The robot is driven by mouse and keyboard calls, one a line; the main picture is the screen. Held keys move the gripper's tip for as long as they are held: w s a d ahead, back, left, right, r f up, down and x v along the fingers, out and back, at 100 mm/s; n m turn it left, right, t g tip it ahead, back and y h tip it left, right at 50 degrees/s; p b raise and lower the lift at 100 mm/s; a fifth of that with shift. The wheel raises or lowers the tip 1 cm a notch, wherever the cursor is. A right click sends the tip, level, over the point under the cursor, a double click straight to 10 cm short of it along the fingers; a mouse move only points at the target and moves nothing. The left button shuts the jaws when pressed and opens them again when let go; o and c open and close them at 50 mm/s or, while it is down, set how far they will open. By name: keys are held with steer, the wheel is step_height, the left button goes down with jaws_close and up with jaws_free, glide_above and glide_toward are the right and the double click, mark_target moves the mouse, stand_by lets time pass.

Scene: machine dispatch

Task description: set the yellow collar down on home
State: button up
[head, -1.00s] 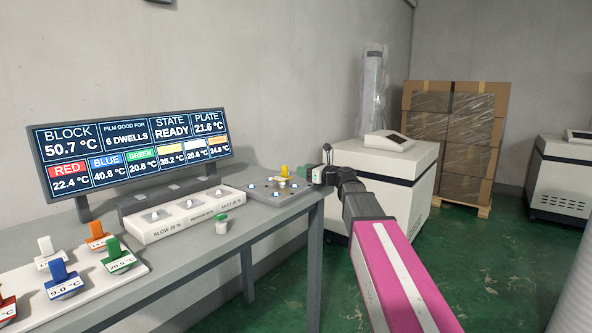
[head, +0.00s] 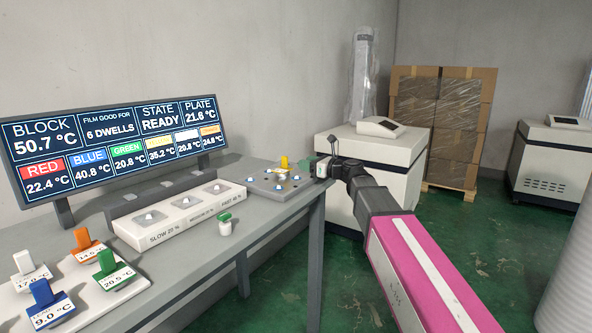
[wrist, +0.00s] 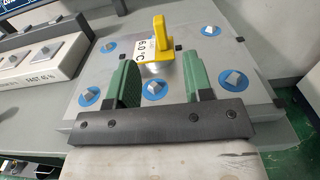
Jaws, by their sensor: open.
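The yellow collar (head: 284,162) stands upright on the grey plate (head: 262,190) with blue discs at the far end of the bench. In the wrist view the collar (wrist: 158,48) shows a raised yellow tab and a white temperature tag. My gripper (wrist: 162,78) is open, its two green-padded fingers apart and empty. The collar is just beyond the fingertips, roughly in line with the gap, and appears apart from them. In the head view my gripper (head: 319,168) is to the right of the collar. No spot marked home is readable.
A white board (head: 20,300) at the front left holds several coloured collars. A white dwell strip (head: 170,228) and a small green-topped pot (head: 225,222) stand nearer on the bench. A display (head: 120,145) runs along the wall. The bench's right edge faces open green floor.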

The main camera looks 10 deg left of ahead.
mark_target(287, 159)
steer(key=x, duration=0.4)
steer(key=shift+w+a, duration=0.1)
steer(key=shift+w, duration=0.15)
steer(key=shift+x, duration=3.05)
steer(key=shift+s+a, duration=0.1)
steer(key=shift+s, duration=0.1)
jaws_close()
